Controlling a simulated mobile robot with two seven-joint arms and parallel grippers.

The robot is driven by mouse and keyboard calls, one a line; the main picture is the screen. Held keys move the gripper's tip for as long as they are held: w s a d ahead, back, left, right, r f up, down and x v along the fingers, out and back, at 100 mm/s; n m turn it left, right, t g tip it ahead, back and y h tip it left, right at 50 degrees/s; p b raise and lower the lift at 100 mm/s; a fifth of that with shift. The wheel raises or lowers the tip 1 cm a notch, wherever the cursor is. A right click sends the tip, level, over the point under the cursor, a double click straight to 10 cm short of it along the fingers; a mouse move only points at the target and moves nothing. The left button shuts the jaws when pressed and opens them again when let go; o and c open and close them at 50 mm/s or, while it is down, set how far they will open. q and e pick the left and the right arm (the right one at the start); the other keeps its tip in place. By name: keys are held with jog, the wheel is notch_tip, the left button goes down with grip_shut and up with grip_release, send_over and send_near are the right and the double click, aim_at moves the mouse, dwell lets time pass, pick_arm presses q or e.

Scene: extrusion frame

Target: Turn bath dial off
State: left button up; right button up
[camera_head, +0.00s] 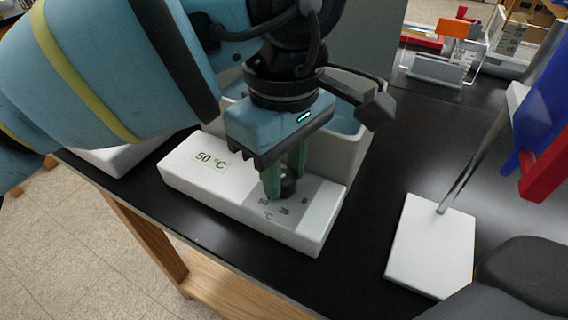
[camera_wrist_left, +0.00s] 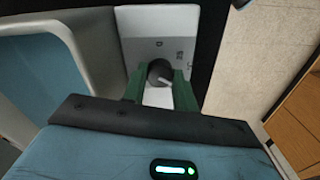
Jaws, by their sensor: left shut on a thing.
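The bath (camera_head: 190,177) is a white unit with a "50 °C" readout on its front panel and a basin behind. Its dial (camera_head: 289,186) is a small dark knob on the grey part of the panel, beside printed marks. My left gripper (camera_head: 285,184) reaches down from above, with its green fingers shut on the dial. In the left wrist view the dial (camera_wrist_left: 159,73) sits between the two green fingers and shows a light pointer line. The fingers partly hide the dial in the head view.
A white stand base (camera_head: 425,245) with a metal rod is at the right of the black table. Clear and coloured racks (camera_head: 440,65) stand at the back right. The table's front edge runs close to the bath. Bare black tabletop lies between bath and stand.

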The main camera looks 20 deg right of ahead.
jog(key=shift+r, duration=0.15)
pick_arm(q)
jog(key=n+p, duration=0.1)
jog(key=n, duration=0.1)
jog(key=shift+r+n+p, duration=0.15)
jog(key=shift+n+p, duration=0.15)
jog(key=shift+n, duration=0.1)
jog(key=n+p, duration=0.1)
jog(key=n, duration=0.2)
jog(key=shift+n+p, duration=0.3)
jog(key=shift+p, duration=0.05)
jog(key=n+p, duration=0.1)
jog(key=n, duration=0.2)
jog(key=shift+n, duration=0.3)
jog(key=n+p, duration=0.1)
jog(key=n, duration=0.1)
jog(key=shift+n+p, duration=0.35)
jog(key=shift+n, duration=0.05)
jog(key=n+p, duration=0.2)
jog(key=n, duration=0.3)
jog(key=n+p, duration=0.2)
jog(key=n, duration=0.2)
jog(key=shift+n+p, duration=0.7)
jog(key=shift+n, duration=0.3)
pick_arm(e)
notch_tip(320, 180, up, 10)
jog(key=w, duration=0.1)
jog(key=shift+a+t, duration=0.15)
jog(key=shift+t, duration=0.25)
